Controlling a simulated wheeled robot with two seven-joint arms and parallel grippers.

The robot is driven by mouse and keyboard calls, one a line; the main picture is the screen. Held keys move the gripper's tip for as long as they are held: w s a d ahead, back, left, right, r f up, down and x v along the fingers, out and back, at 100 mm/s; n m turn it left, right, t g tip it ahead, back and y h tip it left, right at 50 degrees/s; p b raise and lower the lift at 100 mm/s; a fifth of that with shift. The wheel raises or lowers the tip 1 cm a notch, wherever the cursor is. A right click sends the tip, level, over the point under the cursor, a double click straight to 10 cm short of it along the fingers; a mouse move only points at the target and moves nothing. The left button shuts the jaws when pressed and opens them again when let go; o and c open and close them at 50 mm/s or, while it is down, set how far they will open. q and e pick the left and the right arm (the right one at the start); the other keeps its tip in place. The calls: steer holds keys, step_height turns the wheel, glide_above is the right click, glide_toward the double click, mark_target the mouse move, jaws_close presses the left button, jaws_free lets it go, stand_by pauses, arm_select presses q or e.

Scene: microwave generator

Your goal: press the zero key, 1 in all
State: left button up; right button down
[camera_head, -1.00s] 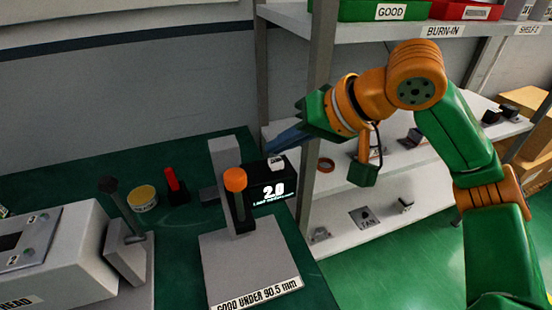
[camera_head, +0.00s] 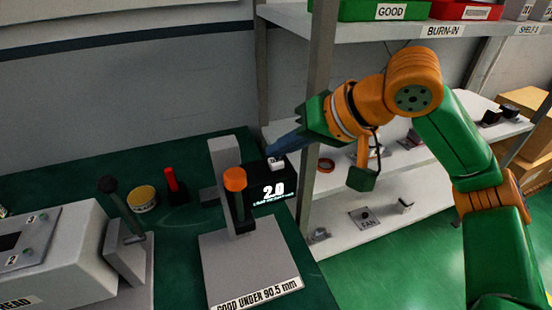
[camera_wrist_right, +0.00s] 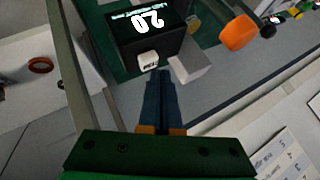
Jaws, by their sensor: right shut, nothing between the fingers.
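The zero key (camera_head: 276,163) is a small white block on top of a black display box (camera_head: 284,185) that reads 2.0. In the right wrist view the key (camera_wrist_right: 148,60) shows dark lettering, with the display box (camera_wrist_right: 150,28) behind it. My right gripper (camera_head: 268,152) is shut and empty, its blue fingers pointing left and down. Its tips are just beside the key in the head view. In the wrist view the tips (camera_wrist_right: 158,72) are at the key's near edge. I cannot tell whether they touch it. My left gripper is not in view.
A grey gauge stand (camera_head: 222,165) with an orange-knobbed lever (camera_head: 235,180) stands left of the display box. A red-handled tool (camera_head: 171,180) and yellow tin (camera_head: 143,198) stand farther left on the green bench.

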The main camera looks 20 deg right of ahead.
mark_target(281, 164)
steer(key=shift+f, duration=0.55)
stand_by(0.4)
steer(key=shift+r+p, duration=0.9)
steer(key=shift+r, duration=0.05)
step_height(281, 164, up, 5)
steer(key=p, duration=0.6)
steer(key=shift+r, duration=0.2)
steer(key=shift+f, duration=0.15)
